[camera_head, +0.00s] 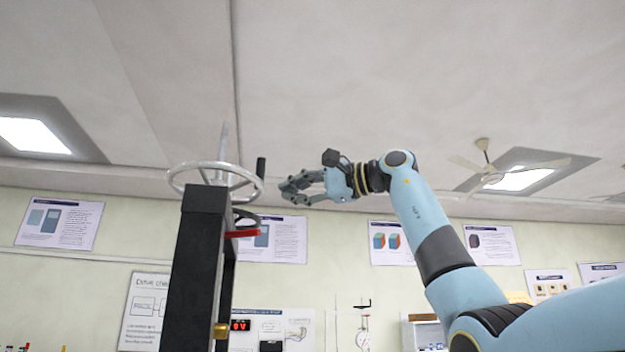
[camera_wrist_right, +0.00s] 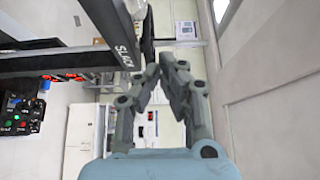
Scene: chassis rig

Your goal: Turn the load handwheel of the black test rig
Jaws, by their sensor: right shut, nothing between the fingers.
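The black test rig (camera_head: 195,265) stands left of centre in the head view, with a silver load handwheel (camera_head: 215,164) lying nearly flat at its top. A black upright handle (camera_head: 261,167) rises from the wheel's right rim. My right gripper (camera_head: 283,190) is just right of the wheel, fingers pointing left, shut and empty. It looks close to the rim and handle, but I cannot tell if it touches. In the right wrist view its fingertips (camera_wrist_right: 166,60) come together beside the dark rig (camera_wrist_right: 105,30). My left gripper is in neither view.
A red lever (camera_head: 242,233) and a smaller dark wheel (camera_head: 247,219) sit below the handwheel. A brass knob (camera_head: 220,331) is lower on the rig. Posters line the back wall.

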